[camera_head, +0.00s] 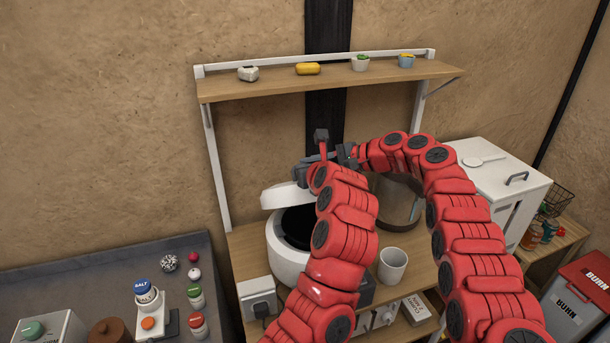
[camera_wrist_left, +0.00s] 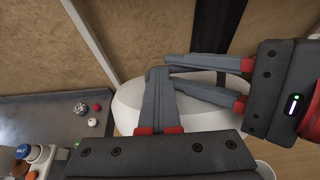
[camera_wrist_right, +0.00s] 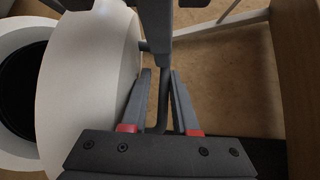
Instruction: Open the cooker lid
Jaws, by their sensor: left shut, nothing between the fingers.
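The white cooker (camera_head: 289,266) stands on the wooden table, and its dark inside (camera_head: 298,226) shows. Its white lid (camera_head: 282,196) is raised and tilted above the base; it fills the left of the right wrist view (camera_wrist_right: 88,85). My left gripper (camera_wrist_left: 160,85) is shut and empty, its fingers over the lid's edge in its wrist view. My right gripper (camera_wrist_right: 159,75) comes in from the right with a gap between its fingers, beside the lid. A dark bent bar shows between them; I cannot tell what it belongs to. My arms hide part of the cooker in the head view.
A wooden shelf (camera_head: 330,82) with small items hangs above. A white cabinet (camera_head: 500,185) is at the right. A dark counter (camera_head: 105,275) with jars is at the left.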

